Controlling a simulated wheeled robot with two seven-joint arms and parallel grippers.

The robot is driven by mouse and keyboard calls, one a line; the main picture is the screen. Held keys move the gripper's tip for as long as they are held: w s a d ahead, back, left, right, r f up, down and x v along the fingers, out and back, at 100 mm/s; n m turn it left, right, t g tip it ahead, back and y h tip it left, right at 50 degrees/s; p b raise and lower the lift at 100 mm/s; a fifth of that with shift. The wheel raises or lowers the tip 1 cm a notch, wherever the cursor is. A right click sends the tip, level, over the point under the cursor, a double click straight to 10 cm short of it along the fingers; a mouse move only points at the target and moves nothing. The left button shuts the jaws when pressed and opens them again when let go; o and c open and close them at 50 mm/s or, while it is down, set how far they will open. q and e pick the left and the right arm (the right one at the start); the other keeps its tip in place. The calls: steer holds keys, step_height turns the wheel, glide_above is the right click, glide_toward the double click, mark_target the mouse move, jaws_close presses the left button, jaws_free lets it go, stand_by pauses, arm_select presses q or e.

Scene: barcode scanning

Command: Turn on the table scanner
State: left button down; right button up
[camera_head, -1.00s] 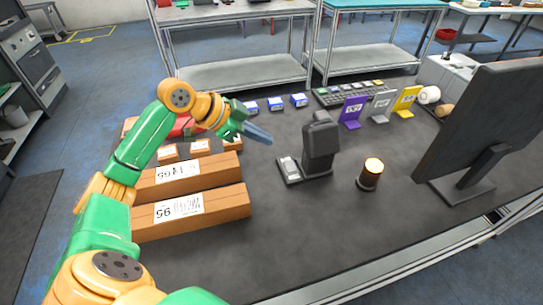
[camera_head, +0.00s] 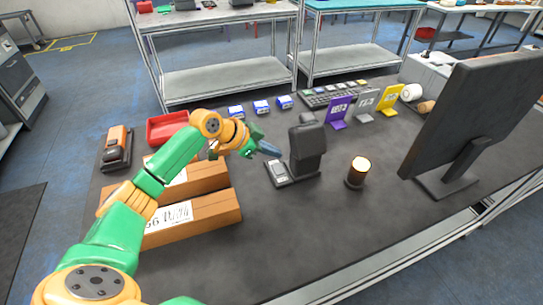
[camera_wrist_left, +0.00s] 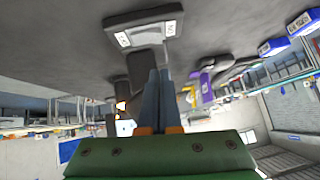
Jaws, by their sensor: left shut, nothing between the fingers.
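The table scanner (camera_head: 307,148) is a black upright device on a flat base, standing mid-table in the head view. A light grey panel (camera_head: 279,171) lies on the left part of its base. My left gripper (camera_head: 271,150) is shut and empty, its blue-grey fingers pointing right, just left of the scanner's upright body and above the base panel. In the left wrist view, the picture is upside down; the shut fingers (camera_wrist_left: 160,78) point toward the scanner, and its base with pale labels (camera_wrist_left: 145,33) shows above them. I cannot tell if they touch. My right gripper is not in view.
Brown boxes (camera_head: 215,218) lie left of the scanner, under my left arm. A lit cylindrical lamp (camera_head: 357,172) and a monitor (camera_head: 465,115) stand to the right. Blue boxes (camera_head: 261,107), a keyboard (camera_head: 335,93) and coloured card stands (camera_head: 366,104) are behind. The front table is clear.

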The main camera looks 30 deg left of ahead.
mark_target(277, 164)
arm_select(q)
steer(key=shift+w+a+f, duration=0.1)
steer(key=shift+a+f, duration=0.05)
steer(key=shift+f, duration=0.85)
steer(key=shift+a+f, duration=0.1)
steer(key=shift+f, duration=0.85)
steer(key=shift+f, duration=0.1)
steer(key=shift+w+a+f+b, duration=0.1)
steer(key=shift+f+b, duration=0.35)
steer(key=shift+b, duration=0.05)
steer(key=shift+r, duration=0.25)
steer(key=shift+p, duration=0.35)
